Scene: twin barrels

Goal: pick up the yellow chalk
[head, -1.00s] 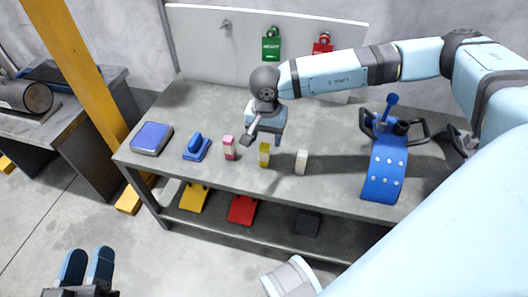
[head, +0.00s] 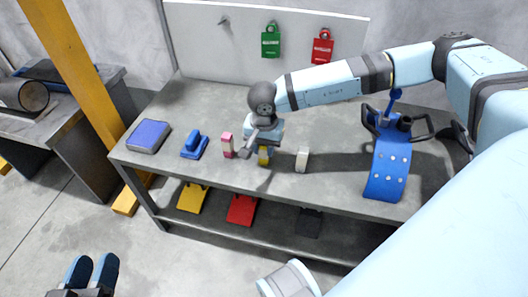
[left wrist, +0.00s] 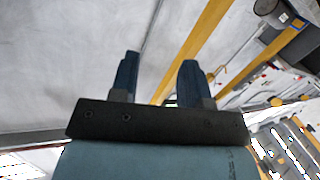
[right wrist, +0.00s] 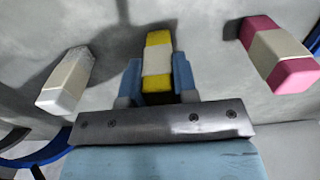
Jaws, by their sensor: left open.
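The yellow chalk (head: 263,157) is a small upright block with a pale band, standing on the grey workbench. It also shows in the right wrist view (right wrist: 157,62), between the two blue fingers. My right gripper (right wrist: 157,78) has one finger on each side of it, with no gap visible between fingers and chalk. In the head view, my right gripper (head: 263,146) is over the chalk and hides its top. My left gripper (head: 91,272) is open and empty, low at the left and away from the bench; its spread fingers show in the left wrist view (left wrist: 158,80).
A pink chalk (head: 228,145) stands left of the yellow one and a white chalk (head: 302,160) right of it. A blue eraser-like block (head: 194,146), a blue box (head: 149,136) and a blue curved stand (head: 388,170) are also on the workbench (head: 200,100).

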